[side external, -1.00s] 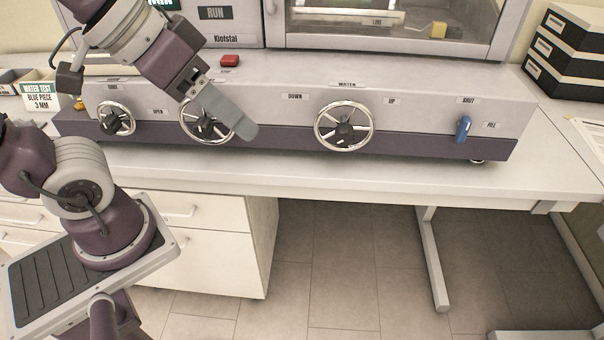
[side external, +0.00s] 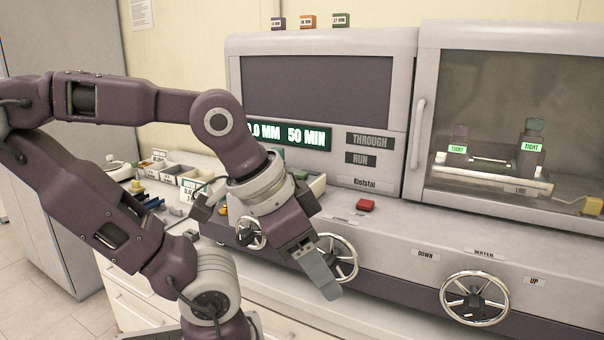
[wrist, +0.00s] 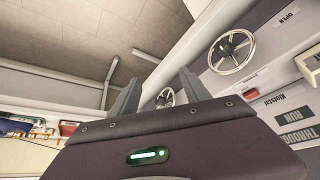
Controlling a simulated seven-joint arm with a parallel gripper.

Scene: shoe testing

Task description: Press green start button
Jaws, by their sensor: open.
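I do not see a green button in either view; the stretch of panel behind my arm is hidden. A red button (side external: 365,205) sits on top of the machine's front ledge in the side view. My gripper (side external: 323,275) points down and to the right, in front of a chrome handwheel (side external: 345,262), lower than the red button. Whether it touches the wheel I cannot tell. In the wrist view my gripper (wrist: 160,77) has its two fingers apart, with nothing between them.
Another handwheel (side external: 475,299) stands to the right and a smaller one (side external: 250,232) to the left. A display (side external: 290,134) reads 50 MIN. A glass-fronted chamber (side external: 515,110) fills the right. Trays of small parts (side external: 180,172) lie behind my arm.

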